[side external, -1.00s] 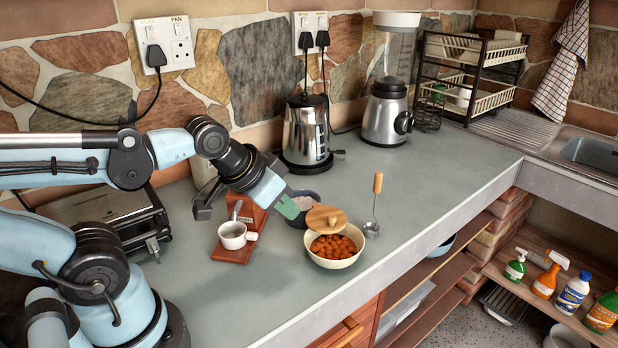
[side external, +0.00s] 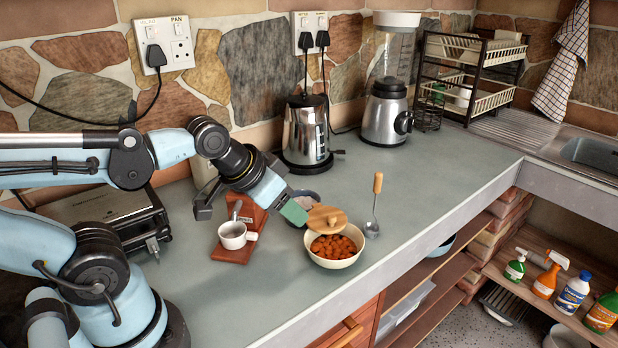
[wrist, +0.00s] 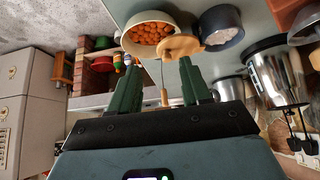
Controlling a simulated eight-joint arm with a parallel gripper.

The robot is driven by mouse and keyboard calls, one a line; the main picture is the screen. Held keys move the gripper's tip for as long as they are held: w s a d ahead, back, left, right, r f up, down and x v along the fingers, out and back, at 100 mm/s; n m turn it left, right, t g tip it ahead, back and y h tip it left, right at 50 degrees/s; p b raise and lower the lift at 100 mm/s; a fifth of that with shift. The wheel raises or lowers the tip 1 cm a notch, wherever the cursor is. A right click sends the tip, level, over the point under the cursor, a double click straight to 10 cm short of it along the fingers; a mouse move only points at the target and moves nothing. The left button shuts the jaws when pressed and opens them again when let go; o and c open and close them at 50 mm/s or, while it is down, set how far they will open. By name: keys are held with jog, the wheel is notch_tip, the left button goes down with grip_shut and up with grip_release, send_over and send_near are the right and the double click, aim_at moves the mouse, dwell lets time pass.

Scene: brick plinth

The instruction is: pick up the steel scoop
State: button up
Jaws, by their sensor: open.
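A steel scoop (side external: 372,229) with a thin shaft and an orange wooden handle is on the counter, right of the cream bowl of orange pieces. In the wrist view its wooden handle (wrist: 164,97) and shaft show between my fingers; its head is hard to make out there. My gripper (side external: 296,211) is open and empty, left of the scoop and apart from it, near the dark bowl. Its two green fingers (wrist: 158,67) are spread in the wrist view.
The cream bowl (side external: 335,263) has a round wooden piece (side external: 326,218) at its back rim, between gripper and scoop. A dark bowl (side external: 310,195) with pale contents is behind. A white cup (side external: 232,236) stands left. Counter right of the scoop is clear.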

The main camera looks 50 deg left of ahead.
jog(key=w+a+m+t+h, duration=0.2)
jog(key=w+m+t+h, duration=0.25)
jog(key=w, duration=0.85)
jog(key=r+x, duration=0.1)
jog(key=x, duration=1)
jog(key=shift+w+d+t, duration=0.45)
jog(key=shift+w, duration=0.05)
jog(key=shift+h, duration=0.25)
grip_shut()
